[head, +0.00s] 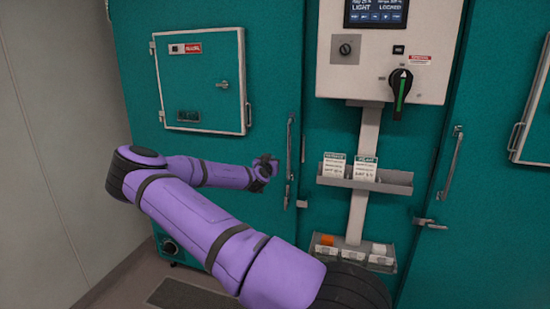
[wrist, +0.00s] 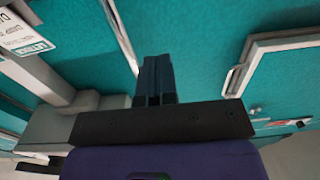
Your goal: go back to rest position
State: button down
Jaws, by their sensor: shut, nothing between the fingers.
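My purple arm reaches forward from the bottom of the head view and bends back to the right. My gripper (head: 267,166) is at its end, in front of the teal chamber door (head: 225,40), just left of a vertical door handle (head: 290,155). In the wrist view my gripper (wrist: 157,75) shows as two dark fingers pressed together, with nothing between them. Whether the gripper touches the door or handle cannot be told.
A control box (head: 385,50) with a screen and a black rotary switch (head: 400,88) hangs at upper right. Below it are an upper tray (head: 395,184) with two labelled cards and a lower tray (head: 385,262) with small items. A pale wall (head: 50,150) stands at left.

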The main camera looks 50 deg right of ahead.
jog(key=shift+v, duration=1.25)
